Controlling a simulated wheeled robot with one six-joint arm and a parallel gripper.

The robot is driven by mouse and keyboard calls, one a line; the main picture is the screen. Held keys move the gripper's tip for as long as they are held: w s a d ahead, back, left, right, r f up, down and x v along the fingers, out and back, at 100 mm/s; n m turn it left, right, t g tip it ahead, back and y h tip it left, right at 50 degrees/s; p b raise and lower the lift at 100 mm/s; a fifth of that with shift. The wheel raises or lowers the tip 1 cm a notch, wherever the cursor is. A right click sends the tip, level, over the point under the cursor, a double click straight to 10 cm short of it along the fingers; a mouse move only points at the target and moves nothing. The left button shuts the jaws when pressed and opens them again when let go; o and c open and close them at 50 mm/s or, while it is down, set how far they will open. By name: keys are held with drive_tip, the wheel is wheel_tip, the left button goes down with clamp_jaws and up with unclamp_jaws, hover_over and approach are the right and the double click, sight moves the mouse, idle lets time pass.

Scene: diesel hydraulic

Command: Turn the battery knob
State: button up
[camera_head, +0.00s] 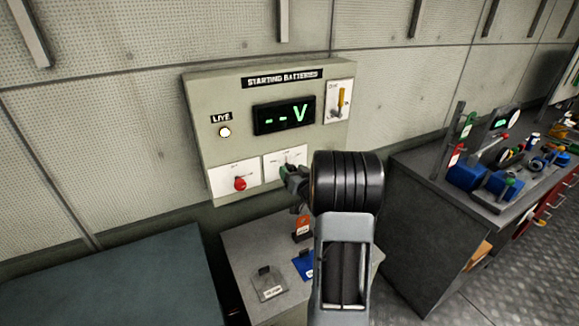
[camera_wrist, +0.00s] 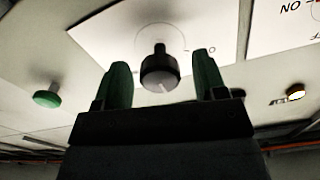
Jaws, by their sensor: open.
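The grey panel labelled STARTING BATTERIES (camera_head: 175,100) hangs on the wall in the head view. A black knob (camera_wrist: 161,70) with a pale pointer line sits on a white plate (camera_wrist: 90,35) in the wrist view. My gripper (camera_wrist: 161,85) is open, with one green finger on each side of the knob, and gaps show on both sides. In the head view my gripper (camera_head: 290,174) is in front of the middle lower plate (camera_head: 283,158) and hides most of its knob. A red knob (camera_head: 240,184) sits on the plate to the left.
The display (camera_head: 284,115) reads "--V". The LIVE lamp (camera_head: 225,132) glows. A yellow lever (camera_head: 341,101) is at the panel's upper right. A green button (camera_wrist: 47,96) shows in the wrist view. A cabinet with tags (camera_head: 270,283) stands below, and a cluttered workbench (camera_head: 425,205) at right.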

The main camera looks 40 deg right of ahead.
drive_tip(key=shift+w+d, duration=0.15)
drive_tip(key=shift+w, duration=0.95)
drive_tip(key=c, duration=0.9)
drive_tip(key=shift+f, duration=0.1)
